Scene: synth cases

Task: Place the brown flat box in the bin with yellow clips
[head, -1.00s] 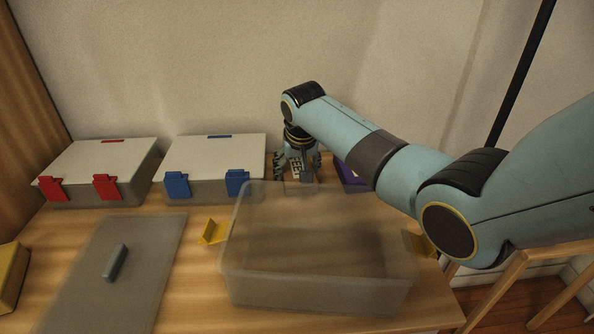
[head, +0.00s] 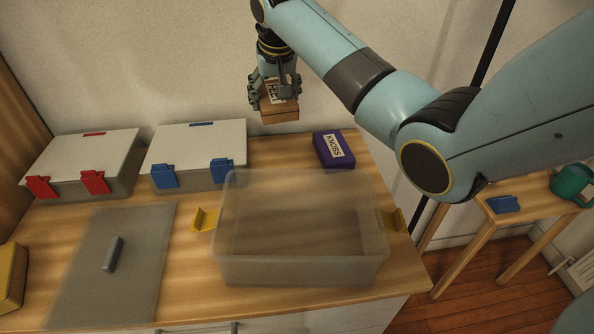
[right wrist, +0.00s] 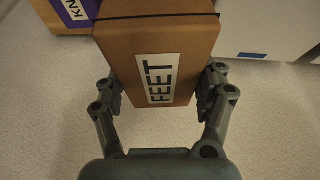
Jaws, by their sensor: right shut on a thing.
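The brown flat box (head: 279,106) is held in the air behind the open bin, in front of the wall. In the right wrist view the box (right wrist: 190,40) shows a white label reading FEET and a dark band. My right gripper (head: 277,92) is shut on it, with one finger on each side. The bin with yellow clips (head: 300,270) is clear, open at the top and looks empty. One yellow clip (head: 205,220) hangs out at its left and another (head: 393,221) at its right. My left gripper is not in view.
A grey lid with a handle (head: 150,225) lies left of the bin. Closed bins with red clips (head: 110,150) and blue clips (head: 220,140) stand at the back left. A purple KNOBS box (head: 325,160) stands behind the bin. A side table (head: 535,210) holds a green mug (head: 568,183).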

